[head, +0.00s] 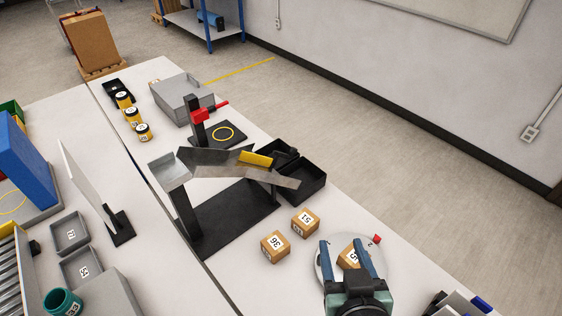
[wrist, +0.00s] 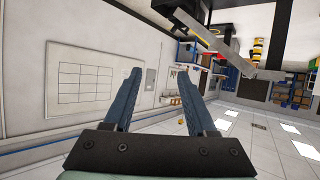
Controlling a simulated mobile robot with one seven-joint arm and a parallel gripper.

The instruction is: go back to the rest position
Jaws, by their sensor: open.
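My gripper (head: 341,243) is at the lower right of the head view, above a round white plate (head: 379,271) on the near table. Its two blue fingers stand apart. A brown numbered box (head: 349,256) shows between the fingers in the head view, partly hidden by them. In the wrist view my gripper (wrist: 160,72) is open, with no object between its fingers; the wall and floor show beyond.
Boxes marked 36 (head: 275,246) and 51 (head: 305,222) stand left of the plate. Behind them are a metal chute (head: 210,163) with a yellow piece (head: 256,159) and a black bin (head: 301,184). A small red piece (head: 376,239) is at the plate's edge.

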